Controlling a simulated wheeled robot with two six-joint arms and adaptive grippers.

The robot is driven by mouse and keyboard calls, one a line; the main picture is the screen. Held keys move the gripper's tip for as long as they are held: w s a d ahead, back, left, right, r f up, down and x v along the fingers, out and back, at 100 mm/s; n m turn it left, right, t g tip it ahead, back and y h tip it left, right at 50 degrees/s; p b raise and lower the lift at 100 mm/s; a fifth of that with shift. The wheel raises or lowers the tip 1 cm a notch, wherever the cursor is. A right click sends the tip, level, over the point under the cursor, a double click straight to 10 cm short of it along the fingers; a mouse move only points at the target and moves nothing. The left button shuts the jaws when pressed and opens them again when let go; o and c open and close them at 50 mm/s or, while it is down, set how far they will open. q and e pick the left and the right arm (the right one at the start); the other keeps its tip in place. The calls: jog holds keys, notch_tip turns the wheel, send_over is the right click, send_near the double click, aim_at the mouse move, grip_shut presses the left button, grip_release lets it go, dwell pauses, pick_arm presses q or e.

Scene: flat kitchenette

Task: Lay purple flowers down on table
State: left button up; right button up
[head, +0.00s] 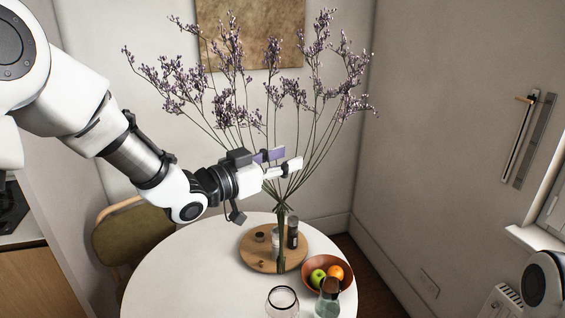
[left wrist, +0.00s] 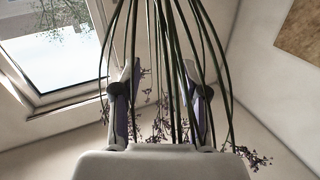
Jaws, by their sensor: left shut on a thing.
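The purple flowers (head: 229,55) are a tall bunch on long thin green stems that fan out upward in the head view. My left gripper (head: 287,168) is shut on the stems, low where they gather. The bunched stem ends (head: 281,240) hang down in front of the wooden tray. In the left wrist view the stems (left wrist: 165,60) run between the two fingers (left wrist: 160,105). The round white table (head: 190,265) is below. I cannot tell whether the stem ends touch anything. My right gripper is out of view.
A round wooden tray (head: 257,262) holds dark-topped shakers (head: 292,232). A bowl of fruit (head: 314,262), a clear glass vessel (head: 283,302) and a bottle (head: 329,299) stand near the front right. The table's left side is clear. A chair (head: 130,235) stands behind left.

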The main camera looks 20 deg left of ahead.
pick_arm(q)
notch_tip(320, 180, up, 3)
jog(key=shift+f+p, duration=0.1)
jog(key=shift+p, duration=0.4)
jog(key=shift+r, duration=4.05)
